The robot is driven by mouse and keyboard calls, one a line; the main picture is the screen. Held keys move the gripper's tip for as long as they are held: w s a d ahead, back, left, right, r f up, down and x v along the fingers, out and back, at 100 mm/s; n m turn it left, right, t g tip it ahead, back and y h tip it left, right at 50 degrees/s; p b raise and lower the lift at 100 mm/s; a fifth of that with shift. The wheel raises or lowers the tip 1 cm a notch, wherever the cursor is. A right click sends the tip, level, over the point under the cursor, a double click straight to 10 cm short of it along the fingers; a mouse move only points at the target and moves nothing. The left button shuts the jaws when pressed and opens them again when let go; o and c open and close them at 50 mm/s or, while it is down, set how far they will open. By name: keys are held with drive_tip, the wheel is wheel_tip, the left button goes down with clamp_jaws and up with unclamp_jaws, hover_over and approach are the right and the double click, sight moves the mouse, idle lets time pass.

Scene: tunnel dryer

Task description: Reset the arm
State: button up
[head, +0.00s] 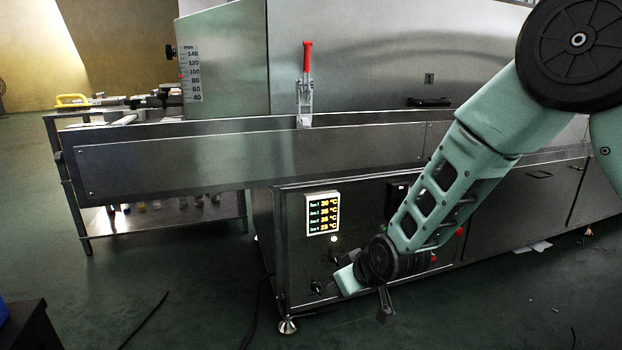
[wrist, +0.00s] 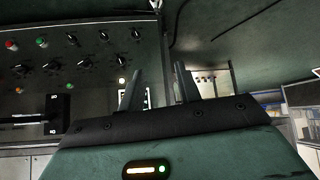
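My gripper (head: 385,307) hangs at the end of my green arm in the head view, in front of the dryer's lower control panel. In the wrist view its two dark fingers (wrist: 158,88) stand apart with nothing between them. The tunnel dryer (head: 250,157) is a long steel machine behind my arm. Its temperature display (head: 322,214) is lit, to the left of my gripper. Part of the panel is hidden behind my arm. The wrist view shows the panel's knobs (wrist: 103,36) at the upper left.
A red-handled clamp (head: 306,75) stands upright on the dryer's ledge. A steel side table (head: 92,224) is at the left. A dark object (head: 35,325) fills the lower left corner. Cables (head: 147,320) lie on the floor. The green floor in front is otherwise mostly clear.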

drive_tip(key=s+d+r+g+h+p, duration=0.1)
drive_tip(key=s+d+r+g+p, duration=0.1)
drive_tip(key=s+r, duration=0.65)
drive_tip(key=s+d+r+g+h+p, duration=0.1)
drive_tip(key=s+d+r+g+p, duration=0.15)
drive_tip(key=s, duration=1.15)
drive_tip(key=s+d+r+g+h+p, duration=0.1)
drive_tip(key=s+d+r+g, duration=0.2)
drive_tip(key=s+r, duration=0.55)
wheel_tip(320, 180, up, 34)
drive_tip(key=s+p, duration=0.2)
drive_tip(key=p, duration=3.5)
drive_tip(key=shift+a+n, duration=0.25)
drive_tip(key=shift+n, duration=0.15)
drive_tip(key=shift+f, duration=0.1)
